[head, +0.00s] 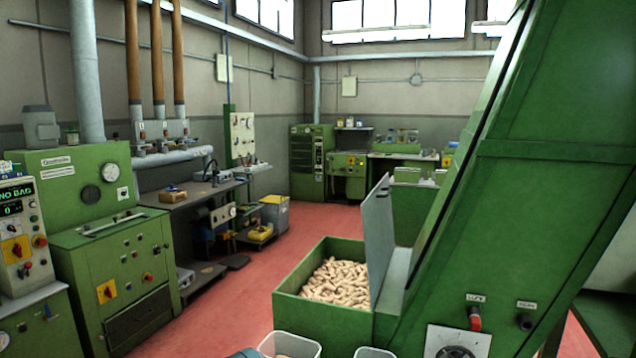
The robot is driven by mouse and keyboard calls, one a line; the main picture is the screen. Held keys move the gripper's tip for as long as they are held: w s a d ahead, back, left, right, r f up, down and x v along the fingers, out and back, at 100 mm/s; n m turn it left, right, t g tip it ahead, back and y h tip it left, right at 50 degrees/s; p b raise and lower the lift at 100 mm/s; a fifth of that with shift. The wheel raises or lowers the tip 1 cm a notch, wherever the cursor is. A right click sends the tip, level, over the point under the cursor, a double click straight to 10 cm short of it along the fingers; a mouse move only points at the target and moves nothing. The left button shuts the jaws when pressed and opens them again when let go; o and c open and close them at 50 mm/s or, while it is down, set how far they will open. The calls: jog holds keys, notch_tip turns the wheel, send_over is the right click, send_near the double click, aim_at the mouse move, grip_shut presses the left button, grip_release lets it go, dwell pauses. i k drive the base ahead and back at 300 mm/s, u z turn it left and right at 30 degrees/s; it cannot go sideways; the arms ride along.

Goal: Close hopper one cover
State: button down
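A green hopper (297,291) full of cork stoppers (337,283) stands at the lower middle, joined to the foot of a tall slanted green machine. Its grey cover (377,235) stands upright on the hopper's right side, so the hopper is open on top. I cannot read a number on this hopper. My gripper is not in view.
The slanted green machine (560,190) fills the right side. Translucent tubs (290,345) sit at the bottom edge, in front of the hopper. Green control cabinets (118,265) and a workbench (190,197) line the left. Red floor (235,290) between them and the hopper is clear.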

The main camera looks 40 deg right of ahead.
aim_at(376, 209)
jog(key=i, duration=0.9)
jog(key=z, duration=2.45)
jog(key=i, duration=0.5)
jog(key=z, duration=0.05)
